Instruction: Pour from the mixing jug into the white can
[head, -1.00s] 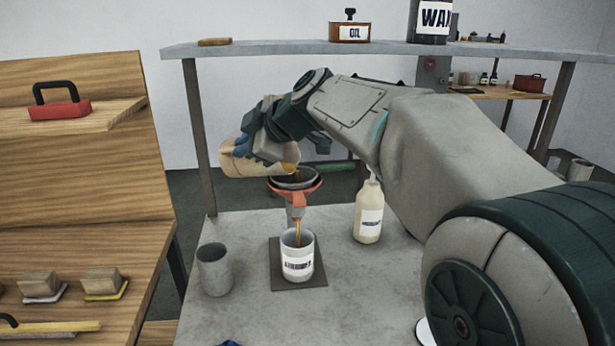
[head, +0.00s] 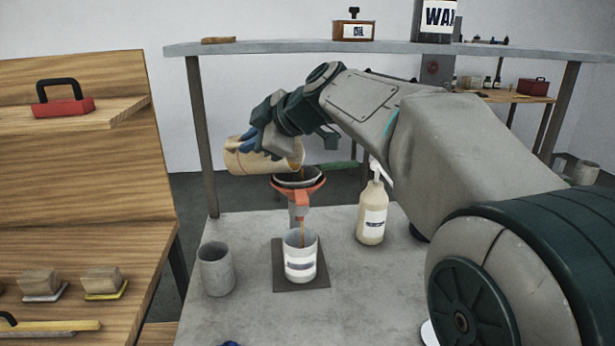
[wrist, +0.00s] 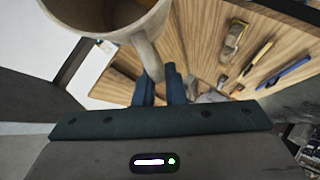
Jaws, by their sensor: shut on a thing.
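The mixing jug (head: 250,158) is tan and lies tipped on its side, its mouth to the right. Brown liquid runs from its lip into the dark bowl of an orange-rimmed funnel (head: 299,190). A thin stream drops from the funnel's spout into the white can (head: 300,262), which stands upright on a dark square mat (head: 281,283). My gripper (head: 262,142) is shut on the jug's handle. In the wrist view, the blue fingers (wrist: 160,88) close on the handle below the jug (wrist: 92,18). The liquid level in the can is hidden.
A grey cup (head: 216,270) stands left of the can, and a cream pump bottle (head: 372,213) stands right of it. A grey shelf (head: 390,46) runs above the table. A wooden bench (head: 85,235) stands at the left.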

